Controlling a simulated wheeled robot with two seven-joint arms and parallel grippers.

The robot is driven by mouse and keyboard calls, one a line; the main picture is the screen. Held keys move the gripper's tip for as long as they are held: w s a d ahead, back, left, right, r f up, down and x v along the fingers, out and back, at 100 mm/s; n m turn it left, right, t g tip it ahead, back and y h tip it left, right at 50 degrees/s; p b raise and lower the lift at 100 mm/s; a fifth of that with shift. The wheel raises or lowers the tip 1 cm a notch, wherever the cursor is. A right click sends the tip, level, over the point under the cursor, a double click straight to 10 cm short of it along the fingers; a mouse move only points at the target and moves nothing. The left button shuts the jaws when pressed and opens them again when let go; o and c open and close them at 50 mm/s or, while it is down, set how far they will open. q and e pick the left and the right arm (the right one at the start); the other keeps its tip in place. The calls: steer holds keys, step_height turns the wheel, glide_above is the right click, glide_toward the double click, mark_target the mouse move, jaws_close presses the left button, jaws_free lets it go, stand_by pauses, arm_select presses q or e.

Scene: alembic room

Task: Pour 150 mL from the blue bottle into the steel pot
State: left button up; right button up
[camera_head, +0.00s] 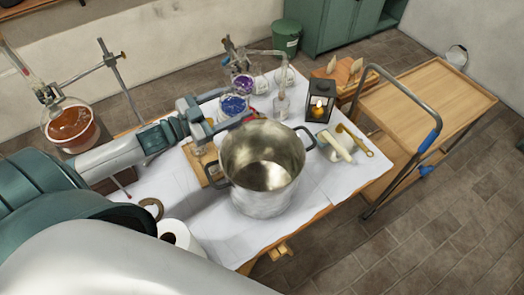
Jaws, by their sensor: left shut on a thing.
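The steel pot (262,190) stands upright and open on the white-covered table, and its inside looks empty. Two dark handles stick out from its sides. My left gripper (215,118) is just behind and left of the pot, shut on what looks like the blue bottle (233,105), a clear round vessel with blue liquid. The pot's rim and the gripper hide part of that bottle, and its tilt is hard to tell. My right gripper is not in view.
A flask of orange-brown liquid (72,128) hangs on a stand at left. A purple flask (243,84), a small clear bottle (281,105) and a lantern (320,102) stand behind the pot. A paper roll (176,234) is in front. A wooden cart (430,95) is at right.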

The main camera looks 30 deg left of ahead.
arm_select(q)
steer(key=shift+d+r+m, duration=0.1)
steer(key=shift+r+m, duration=0.2)
steer(key=shift+s+d+f+m, duration=0.15)
steer(key=shift+d+f+m, duration=0.25)
steer(key=shift+m, duration=0.5)
steer(key=shift+d+r+m+g, duration=0.15)
steer(key=shift+r+m+g, duration=0.2)
steer(key=shift+m, duration=0.25)
steer(key=shift+f+m+y, duration=0.4)
steer(key=shift+f+m, duration=0.2)
steer(key=shift+f, duration=0.5)
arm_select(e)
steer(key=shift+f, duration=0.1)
arm_select(q)
steer(key=shift+m, duration=0.3)
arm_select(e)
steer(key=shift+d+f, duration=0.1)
arm_select(q)
steer(key=shift+f+b, duration=0.1)
steer(key=shift+b, duration=0.3)
steer(key=shift+a+f, duration=0.25)
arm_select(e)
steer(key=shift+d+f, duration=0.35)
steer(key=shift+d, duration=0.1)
